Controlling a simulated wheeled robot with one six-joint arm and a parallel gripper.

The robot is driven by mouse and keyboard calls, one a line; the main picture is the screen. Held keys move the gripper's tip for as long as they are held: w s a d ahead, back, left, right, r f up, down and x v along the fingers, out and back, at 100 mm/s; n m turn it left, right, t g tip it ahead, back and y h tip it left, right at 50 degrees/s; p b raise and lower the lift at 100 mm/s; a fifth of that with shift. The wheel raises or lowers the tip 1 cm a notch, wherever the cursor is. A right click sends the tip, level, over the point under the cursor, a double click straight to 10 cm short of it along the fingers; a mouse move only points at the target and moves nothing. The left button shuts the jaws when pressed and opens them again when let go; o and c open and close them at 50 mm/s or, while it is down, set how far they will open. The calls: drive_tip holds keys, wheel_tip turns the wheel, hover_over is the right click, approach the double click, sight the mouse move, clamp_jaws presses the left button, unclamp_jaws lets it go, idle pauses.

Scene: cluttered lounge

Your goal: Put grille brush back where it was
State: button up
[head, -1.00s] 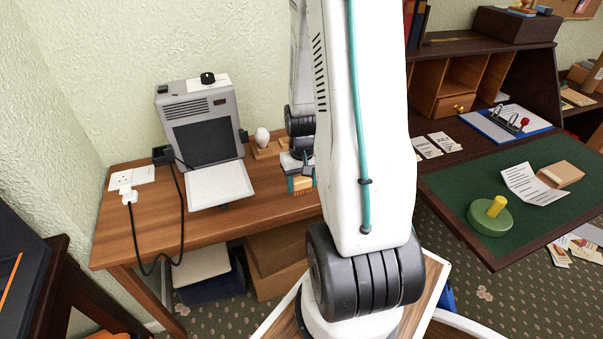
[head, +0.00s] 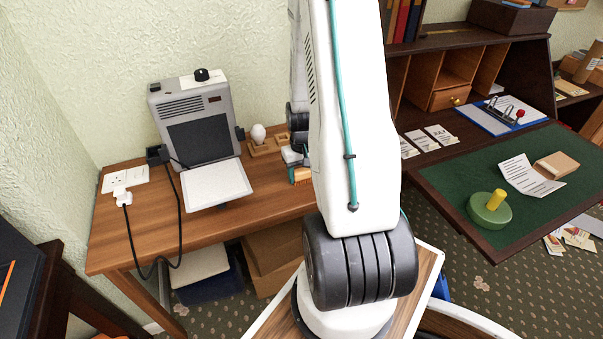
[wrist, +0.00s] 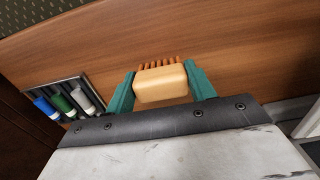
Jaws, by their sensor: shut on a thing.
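The grille brush (wrist: 162,83), a pale wooden block with orange bristles, is between the two teal fingers of my gripper (wrist: 163,88) in the wrist view. The fingers are shut on its sides, with the bristles pointing away from the wrist. In the head view the brush (head: 300,175) shows beside my arm, over the right part of the wooden table (head: 240,215). My arm hides much of the gripper there. I cannot tell whether the brush touches the table.
A grey grilled machine (head: 200,130) with a white plate stands on the table. Right of it, a white egg-shaped object (head: 258,132) sits by small wooden holders (head: 260,149). A socket and black cable are at left. A tray of coloured tubes (wrist: 65,98) shows in the wrist view.

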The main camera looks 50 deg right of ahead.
sight(302, 171)
drive_tip(key=shift+f, duration=0.15)
drive_tip(key=o, duration=1)
drive_tip(key=shift+c, duration=0.2)
wheel_tip(302, 171, up, 12)
drive_tip(key=w+a+r+n, duration=0.1)
drive_tip(key=w+a+r, duration=0.1)
drive_tip(key=a+r, duration=0.65)
drive_tip(key=s+a+r+n, duration=0.1)
drive_tip(key=s+a+r, duration=0.3)
drive_tip(key=a, duration=0.3)
drive_tip(key=s+a+r+n, duration=0.2)
drive_tip(key=s+a+r, duration=0.2)
drive_tip(key=a, duration=0.3)
drive_tip(key=s+a+r+n+t, duration=0.1)
drive_tip(key=s+a+r+n, duration=0.1)
drive_tip(key=s+a+r, duration=0.3)
drive_tip(key=s+a, duration=0.1)
drive_tip(key=a, duration=0.1)
drive_tip(key=shift+s+a, duration=0.25)
drive_tip(key=shift+a, duration=0.15)
